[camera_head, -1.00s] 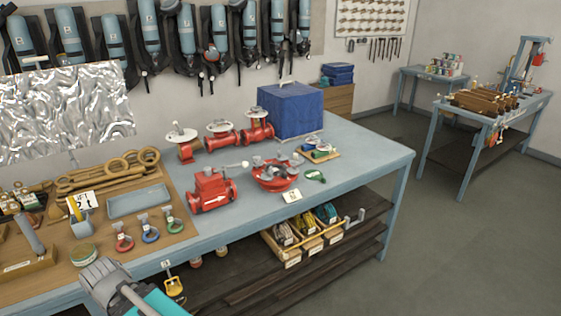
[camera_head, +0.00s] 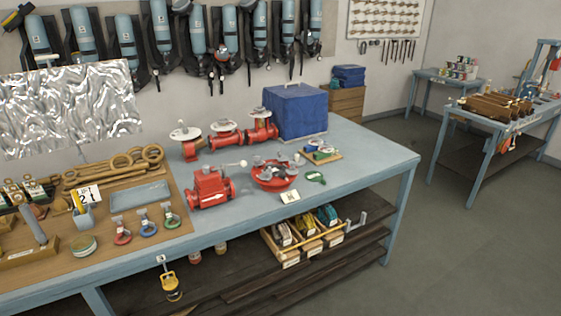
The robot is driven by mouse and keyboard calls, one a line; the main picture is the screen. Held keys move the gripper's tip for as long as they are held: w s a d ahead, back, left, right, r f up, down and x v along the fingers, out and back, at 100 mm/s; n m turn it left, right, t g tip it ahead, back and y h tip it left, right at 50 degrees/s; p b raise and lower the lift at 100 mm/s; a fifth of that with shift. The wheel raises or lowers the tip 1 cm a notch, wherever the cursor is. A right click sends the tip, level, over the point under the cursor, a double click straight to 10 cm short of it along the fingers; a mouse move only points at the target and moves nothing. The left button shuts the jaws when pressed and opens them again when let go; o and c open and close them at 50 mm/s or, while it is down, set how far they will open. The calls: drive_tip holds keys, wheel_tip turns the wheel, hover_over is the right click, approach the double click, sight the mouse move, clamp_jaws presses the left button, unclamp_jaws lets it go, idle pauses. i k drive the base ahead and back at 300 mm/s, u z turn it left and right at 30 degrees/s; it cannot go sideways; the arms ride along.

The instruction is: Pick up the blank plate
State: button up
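No part is clearly marked as the blank plate, and I cannot tell for certain which one it is. A small flat green paddle-shaped piece (camera_head: 316,179) lies on the blue workbench (camera_head: 350,165). To its left is a red round flange part (camera_head: 272,180) with grey pieces on top. A small white card (camera_head: 290,198) lies in front of them. A shallow blue-grey tray (camera_head: 140,195) sits on the wooden board at left. My gripper is not in view.
A red valve body (camera_head: 210,188), red pipework with handwheels (camera_head: 225,135) and a blue box (camera_head: 295,110) stand on the bench. Tools crowd the wooden board (camera_head: 60,260) at left. Boxes (camera_head: 305,240) fill the shelf below. Floor (camera_head: 470,240) to the right is clear.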

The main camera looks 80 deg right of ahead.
sight(302, 161)
drive_tip(key=u, duration=0.6)
drive_tip(key=k, duration=2.15)
drive_tip(key=z, duration=1.45)
